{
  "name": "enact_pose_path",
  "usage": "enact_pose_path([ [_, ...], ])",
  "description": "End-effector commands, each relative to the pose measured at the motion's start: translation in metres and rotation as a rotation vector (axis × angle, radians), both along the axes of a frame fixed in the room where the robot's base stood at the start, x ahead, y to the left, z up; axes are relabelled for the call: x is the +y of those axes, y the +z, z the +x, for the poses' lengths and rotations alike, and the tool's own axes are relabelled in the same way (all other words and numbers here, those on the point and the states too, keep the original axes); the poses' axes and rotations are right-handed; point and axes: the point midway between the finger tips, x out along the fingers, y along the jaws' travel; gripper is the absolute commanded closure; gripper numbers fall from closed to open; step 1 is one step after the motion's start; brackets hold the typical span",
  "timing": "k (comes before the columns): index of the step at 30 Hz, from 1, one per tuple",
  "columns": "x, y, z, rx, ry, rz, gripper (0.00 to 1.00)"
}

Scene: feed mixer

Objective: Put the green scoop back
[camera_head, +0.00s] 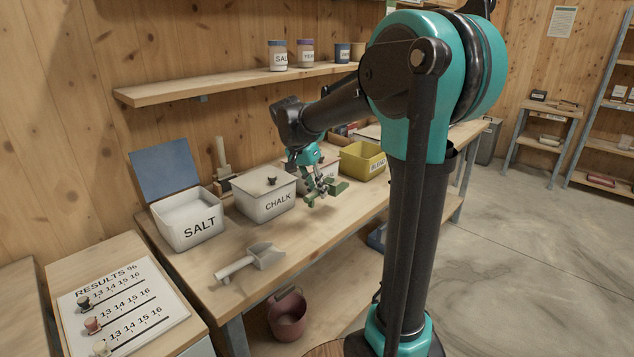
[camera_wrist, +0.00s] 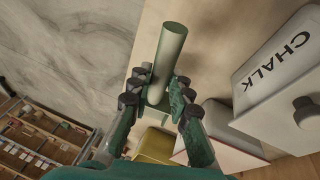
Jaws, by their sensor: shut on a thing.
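The green scoop (camera_head: 336,187) is in my gripper (camera_head: 312,190), over the workbench beside the chalk bin. In the wrist view my gripper (camera_wrist: 158,100) is shut on the scoop's round green handle (camera_wrist: 168,58), which points away between the fingers. The rest of the scoop is mostly hidden by the fingers in the wrist view. In the head view I cannot tell whether the scoop touches the bench.
A lidded CHALK bin (camera_head: 266,198) stands left of my gripper, with an open SALT bin (camera_head: 188,222) further left. A yellow bin (camera_head: 362,161) is behind to the right. A pale scoop (camera_head: 252,261) lies on the front of the workbench (camera_head: 330,228). A reddish bucket (camera_head: 288,318) is below.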

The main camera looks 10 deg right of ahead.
Motion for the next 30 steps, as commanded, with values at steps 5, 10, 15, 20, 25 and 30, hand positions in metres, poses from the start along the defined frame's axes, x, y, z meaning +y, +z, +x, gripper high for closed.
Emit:
enact_pose_path([
  [5,0.0,-0.016,0.0,0.0,0.0,0.0,1.0],
  [10,0.0,-0.032,0.0,0.0,0.0,0.0,1.0],
  [15,0.0,-0.047,0.0,0.0,0.0,0.0,1.0],
  [20,0.0,-0.061,0.0,0.0,0.0,0.0,1.0],
  [25,0.0,-0.074,0.0,0.0,0.0,0.0,1.0],
  [30,0.0,-0.081,0.0,0.0,0.0,0.0,1.0],
])
